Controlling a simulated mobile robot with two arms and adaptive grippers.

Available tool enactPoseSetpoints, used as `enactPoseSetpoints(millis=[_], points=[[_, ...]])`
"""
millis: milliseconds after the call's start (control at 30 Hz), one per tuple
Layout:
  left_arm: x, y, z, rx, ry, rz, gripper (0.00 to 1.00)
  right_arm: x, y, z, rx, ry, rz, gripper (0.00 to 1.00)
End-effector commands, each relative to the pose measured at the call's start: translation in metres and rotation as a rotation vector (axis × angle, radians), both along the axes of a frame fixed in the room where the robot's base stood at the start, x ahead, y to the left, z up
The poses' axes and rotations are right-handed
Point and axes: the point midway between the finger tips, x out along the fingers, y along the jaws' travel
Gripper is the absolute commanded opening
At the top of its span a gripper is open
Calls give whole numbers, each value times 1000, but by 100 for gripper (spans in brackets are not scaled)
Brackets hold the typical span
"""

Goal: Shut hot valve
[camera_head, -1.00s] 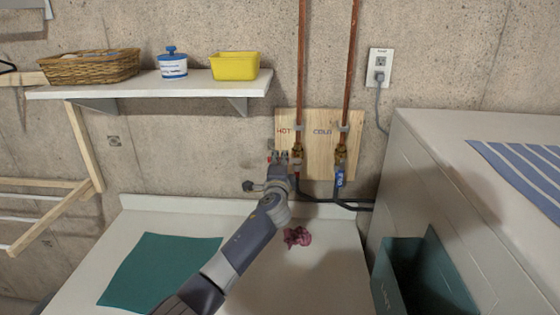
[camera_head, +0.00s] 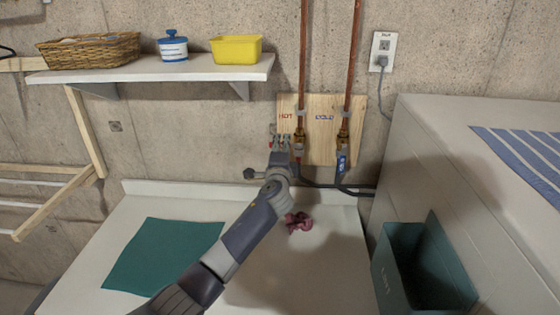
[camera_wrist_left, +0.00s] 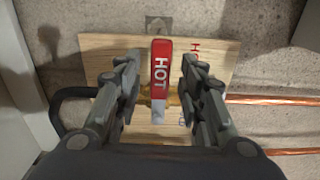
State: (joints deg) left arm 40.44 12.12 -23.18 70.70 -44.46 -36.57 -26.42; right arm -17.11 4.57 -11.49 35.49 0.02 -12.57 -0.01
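The hot valve's red handle, marked HOT (camera_wrist_left: 161,70), stands between the two fingers of my left gripper (camera_wrist_left: 160,64) in the left wrist view. The fingers are open, with a gap on each side of the handle. In the head view my left gripper (camera_head: 281,140) is in front of the wooden board (camera_head: 321,150), at its left side, and mostly hides the handle. The brass hot valve body (camera_head: 299,146) shows on the left copper pipe. The cold valve's blue handle (camera_head: 342,162) hangs down on the right pipe. My right gripper is not in view.
Below is a white top with a teal cloth (camera_head: 165,252) and a crumpled pink cloth (camera_head: 298,222). A white shelf (camera_head: 150,72) holds a basket, a jar and a yellow tub. At right are a white appliance (camera_head: 420,130) and a teal bin (camera_head: 392,285).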

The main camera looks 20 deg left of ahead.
Motion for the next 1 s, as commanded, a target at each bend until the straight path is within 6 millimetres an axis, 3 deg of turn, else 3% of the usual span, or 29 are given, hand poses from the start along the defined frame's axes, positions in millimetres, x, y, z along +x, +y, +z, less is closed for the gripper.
enactPoseSetpoints(millis=[600,1000], points=[[-88,-25,-1,0,2,-2,37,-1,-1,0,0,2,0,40],[-104,-29,-1,2,3,0,37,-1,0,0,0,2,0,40]])
